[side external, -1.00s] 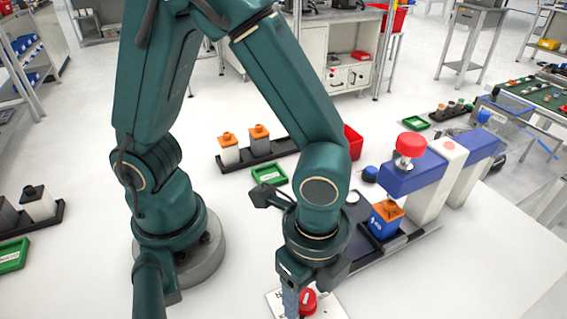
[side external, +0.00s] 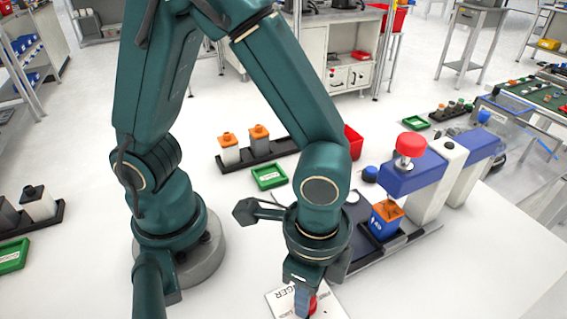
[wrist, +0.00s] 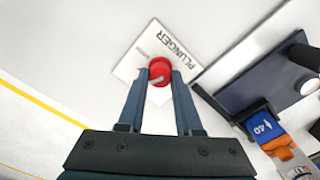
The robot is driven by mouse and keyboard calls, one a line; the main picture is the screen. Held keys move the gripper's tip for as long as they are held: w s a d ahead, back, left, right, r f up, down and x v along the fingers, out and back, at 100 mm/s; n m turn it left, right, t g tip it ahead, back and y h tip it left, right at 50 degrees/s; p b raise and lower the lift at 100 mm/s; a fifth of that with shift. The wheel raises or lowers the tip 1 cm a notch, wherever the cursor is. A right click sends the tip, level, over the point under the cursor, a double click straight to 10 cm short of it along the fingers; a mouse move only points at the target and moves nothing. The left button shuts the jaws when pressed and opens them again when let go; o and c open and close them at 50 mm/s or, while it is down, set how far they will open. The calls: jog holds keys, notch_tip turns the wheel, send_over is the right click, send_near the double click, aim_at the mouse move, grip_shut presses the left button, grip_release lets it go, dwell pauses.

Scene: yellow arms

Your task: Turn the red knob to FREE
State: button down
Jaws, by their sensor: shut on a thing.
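The red knob (wrist: 160,67) sits on a white plate (wrist: 129,68) lettered PLUNGER, with smaller lettering that I cannot read surely. My gripper (wrist: 161,74) is shut on the knob, with one finger on each side of it. A pale mark shows on the knob, but I cannot tell which label it points to. In the side view my gripper (side external: 306,302) reaches down to the plate (side external: 281,296) and hides most of the knob (side external: 313,304).
A dark tray with a blue block with an orange top (side external: 386,217) stands right of my gripper. Beyond it is a blue and white press with a red button (side external: 411,145). A green tray (side external: 269,176) lies behind. The white table in front is clear.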

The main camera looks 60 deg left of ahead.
jog(key=n, duration=1.3)
jog(key=shift+n, duration=0.4)
dwell(0.3)
jog(key=c, duration=0.6)
grip_release()
jog(key=shift+r, duration=2.6)
